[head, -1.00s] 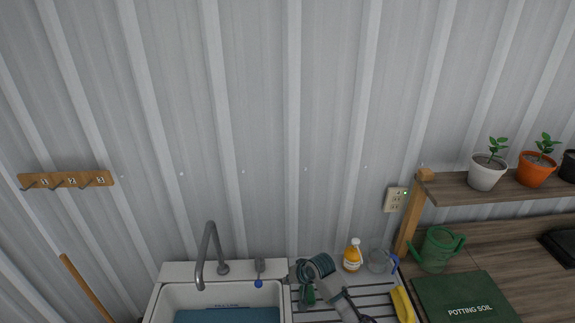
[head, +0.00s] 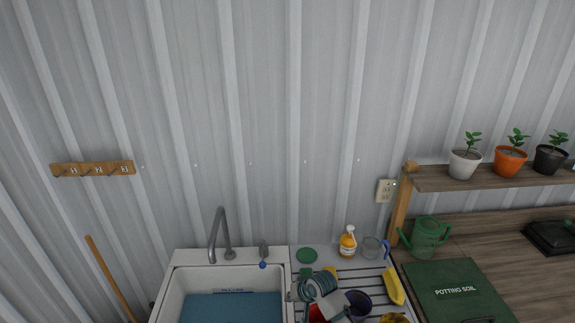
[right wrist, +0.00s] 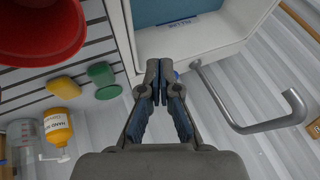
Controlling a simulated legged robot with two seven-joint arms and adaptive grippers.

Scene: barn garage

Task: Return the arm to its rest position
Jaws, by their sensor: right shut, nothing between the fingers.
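My right gripper (head: 296,291) is low in the head view, beside the right rim of the white sink (head: 188,257). In the right wrist view its fingers (right wrist: 160,78) are together and empty, in front of the sink's edge. Part of my right arm covers some of the drying rack in the head view. My left gripper does not show.
A faucet (head: 217,238) rises behind the sink. The rack area right of it holds a soap bottle (head: 348,243), a clear jug (head: 371,247), a yellow item (head: 394,287) and a red bowl (right wrist: 40,30). A watering can (head: 425,238) stands farther right.

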